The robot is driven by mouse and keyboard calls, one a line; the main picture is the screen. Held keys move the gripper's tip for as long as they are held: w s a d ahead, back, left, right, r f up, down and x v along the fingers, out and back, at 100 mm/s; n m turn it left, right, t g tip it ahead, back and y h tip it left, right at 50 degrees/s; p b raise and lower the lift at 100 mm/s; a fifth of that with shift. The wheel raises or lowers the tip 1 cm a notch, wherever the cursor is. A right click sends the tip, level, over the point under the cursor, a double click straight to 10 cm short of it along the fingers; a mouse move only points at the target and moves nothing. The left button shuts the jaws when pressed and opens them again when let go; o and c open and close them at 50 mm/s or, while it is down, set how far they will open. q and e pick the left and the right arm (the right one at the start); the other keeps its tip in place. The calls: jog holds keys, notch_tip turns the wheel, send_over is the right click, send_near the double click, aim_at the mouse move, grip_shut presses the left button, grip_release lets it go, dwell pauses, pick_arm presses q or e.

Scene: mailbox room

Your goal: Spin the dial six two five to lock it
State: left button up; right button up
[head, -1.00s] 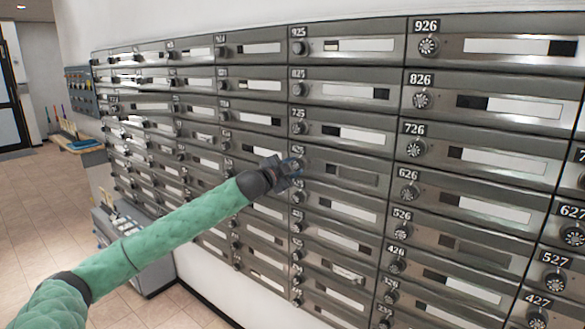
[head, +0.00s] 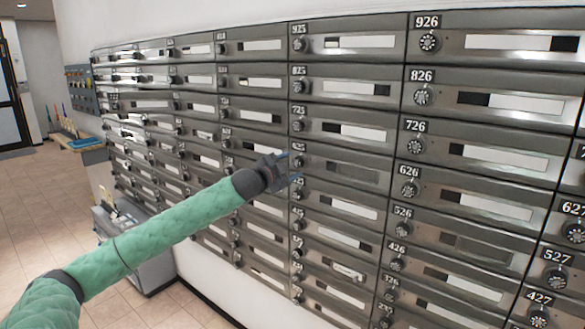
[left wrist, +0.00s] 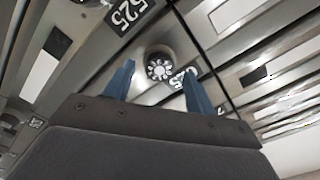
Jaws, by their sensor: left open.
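The 625 mailbox dial (head: 299,162) is a small round dark knob at the left of its door, in the column under 725. In the left wrist view the dial (left wrist: 159,67) shows its white-marked face, with its number label partly behind a finger. My left gripper (head: 294,169) is open beside the dial. In the wrist view its two blue fingers (left wrist: 158,82) stand on either side below the dial, apart from it, with nothing held. The dial's exact setting is too small to read. My right gripper is not in view.
Similar dials surround it, including the 725 dial (head: 299,127) above and the 626 dial (head: 409,189) to the right. The 525 label (left wrist: 130,14) is near in the wrist view. A grey cabinet (head: 150,268) stands below left; open floor lies at left.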

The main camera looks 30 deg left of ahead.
pick_arm(q)
jog(key=shift+s+f+b, duration=0.2)
jog(key=shift+s+b, duration=0.1)
jog(key=shift+s, duration=0.75)
jog(key=s, duration=0.2)
jog(key=s+b, duration=0.1)
jog(key=s, duration=0.1)
jog(key=shift+a+r, duration=0.15)
jog(key=shift+a, duration=0.05)
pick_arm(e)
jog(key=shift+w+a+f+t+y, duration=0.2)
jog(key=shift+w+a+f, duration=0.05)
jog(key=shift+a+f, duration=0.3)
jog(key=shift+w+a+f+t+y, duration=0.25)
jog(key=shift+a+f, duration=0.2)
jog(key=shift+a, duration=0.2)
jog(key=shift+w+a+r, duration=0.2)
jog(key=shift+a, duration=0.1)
